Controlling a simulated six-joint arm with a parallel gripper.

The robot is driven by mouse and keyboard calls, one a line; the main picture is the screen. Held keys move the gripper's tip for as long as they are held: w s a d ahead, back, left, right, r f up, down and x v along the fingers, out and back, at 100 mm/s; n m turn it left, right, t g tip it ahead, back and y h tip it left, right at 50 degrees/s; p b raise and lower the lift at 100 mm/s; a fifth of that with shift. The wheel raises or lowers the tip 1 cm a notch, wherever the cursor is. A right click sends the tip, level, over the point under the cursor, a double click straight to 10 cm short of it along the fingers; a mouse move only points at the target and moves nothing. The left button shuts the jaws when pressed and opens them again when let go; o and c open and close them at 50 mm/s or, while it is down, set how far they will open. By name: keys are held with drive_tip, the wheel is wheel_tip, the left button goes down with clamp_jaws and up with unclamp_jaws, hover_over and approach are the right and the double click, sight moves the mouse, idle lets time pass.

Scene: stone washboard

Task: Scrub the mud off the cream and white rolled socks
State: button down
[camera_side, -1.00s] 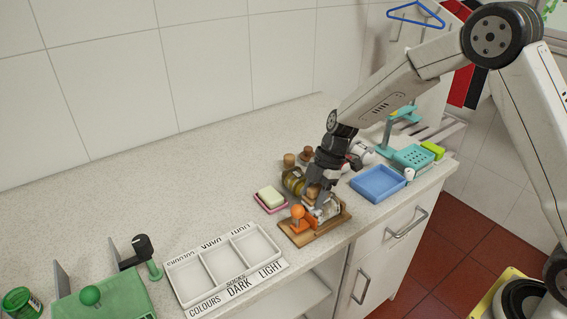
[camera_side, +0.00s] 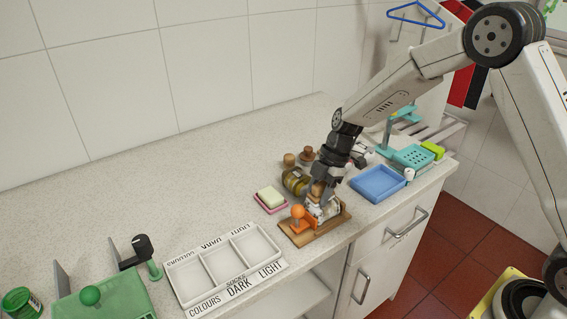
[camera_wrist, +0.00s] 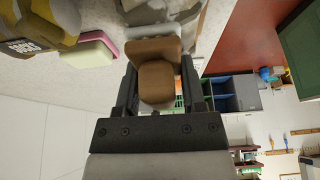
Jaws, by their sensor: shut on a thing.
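A wooden washboard (camera_side: 299,240) lies near the front edge of the counter. A whitish rolled sock bundle (camera_side: 329,211) with dark patches rests on it, beside an orange clamp with a round knob (camera_side: 297,212). My gripper (camera_side: 317,193) is just above the bundle, shut on a brown wooden scrubbing brush (camera_side: 317,187). In the wrist view the brush's brown handle (camera_wrist: 156,82) sits between my fingers. I cannot tell whether the brush touches the bundle. The fingers and brush hide part of the bundle, and its cream and white parts cannot be told apart.
A cream soap bar on a pink dish (camera_side: 271,201) is left of the board. A jar (camera_side: 294,181) and brown-topped items stand behind. A blue tray (camera_side: 378,184) is to the right. A labelled sorting tray (camera_side: 184,272) is at front left. The counter's back left is clear.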

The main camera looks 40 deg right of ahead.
drive_tip(key=shift+a, duration=0.8)
drive_tip(key=shift+d, duration=2.5)
drive_tip(key=shift+r, duration=3.95)
drive_tip(key=shift+a, duration=0.1)
drive_tip(key=shift+s+a, duration=0.2)
drive_tip(key=shift+a, duration=1.15)
drive_tip(key=shift+s+a, duration=0.15)
drive_tip(key=shift+a, duration=1.2)
drive_tip(key=shift+f, duration=0.1)
drive_tip(key=shift+f, duration=0.1)
